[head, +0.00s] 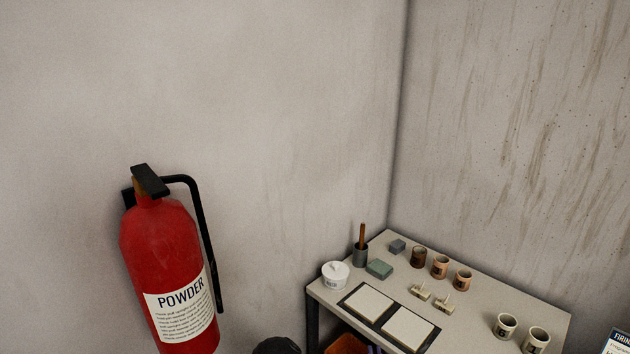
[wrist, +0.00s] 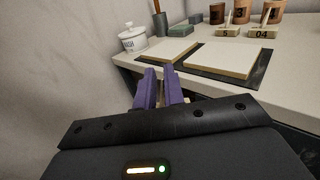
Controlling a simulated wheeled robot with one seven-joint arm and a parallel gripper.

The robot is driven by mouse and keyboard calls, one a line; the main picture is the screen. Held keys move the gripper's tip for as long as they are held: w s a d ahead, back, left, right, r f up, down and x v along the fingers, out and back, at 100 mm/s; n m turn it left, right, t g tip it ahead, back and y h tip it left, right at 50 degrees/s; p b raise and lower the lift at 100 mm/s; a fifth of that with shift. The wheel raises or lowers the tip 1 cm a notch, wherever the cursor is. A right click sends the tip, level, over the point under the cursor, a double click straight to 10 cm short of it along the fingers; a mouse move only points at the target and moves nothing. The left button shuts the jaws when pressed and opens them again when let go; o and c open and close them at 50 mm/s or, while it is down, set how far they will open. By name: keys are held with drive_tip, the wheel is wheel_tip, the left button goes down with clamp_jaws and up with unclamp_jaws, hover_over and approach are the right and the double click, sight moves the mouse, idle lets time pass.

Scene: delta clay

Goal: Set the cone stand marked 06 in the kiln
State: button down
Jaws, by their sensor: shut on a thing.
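My gripper (wrist: 161,88) has purple fingers and hangs in front of the table's near edge in the wrist view. It is shut on a small cream piece, coloured like the cone stands. Only slivers show between and beside the fingers, and no marking can be read on it. Two other cream cone stands stand on the table: one reads 5 (wrist: 229,32), the other 04 (wrist: 261,33). Both also show in the head view, left (head: 419,292) and right (head: 443,304). No stand with a readable 06 is in view. The kiln is in neither view.
The grey table (head: 480,318) stands in the corner. A red extinguisher (head: 170,270) is left, by the wall. An orange thing (head: 345,345) shows under the table.

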drive_tip(key=shift+s+a+f+y, duration=0.25)
drive_tip(key=shift+s+a+y, duration=0.05)
drive_tip(key=shift+s, duration=0.15)
drive_tip(key=shift+w, duration=0.1)
drive_tip(key=s+f, duration=0.4)
drive_tip(key=f, duration=0.1)
drive_tip(key=shift+s+f, duration=0.25)
drive_tip(key=shift+s, duration=0.05)
idle(0.4)
idle(0.3)
wheel_tip(320, 180, up, 17)
drive_tip(key=p, duration=1.7)
